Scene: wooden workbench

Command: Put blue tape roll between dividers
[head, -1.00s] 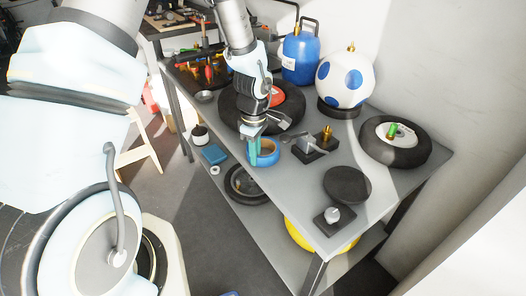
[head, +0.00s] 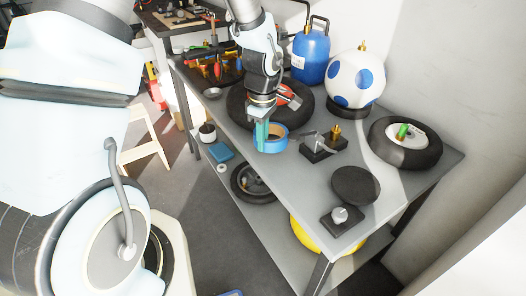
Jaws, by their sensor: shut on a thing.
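The blue tape roll (head: 274,145) is a ring near the left front edge of the grey workbench (head: 300,185). My gripper (head: 262,136), with teal fingers, points down and is shut on the left part of the roll's wall. The roll appears to be held above the bench top, but its exact height is hard to tell. I cannot clearly make out any dividers in this view.
Behind the gripper lies a large black wheel (head: 237,112). A black block with a metal lever (head: 322,147) stands right of the roll. A blue canister (head: 311,62), spotted ball (head: 350,85), another wheel (head: 398,153) and black disc (head: 355,184) also occupy the bench.

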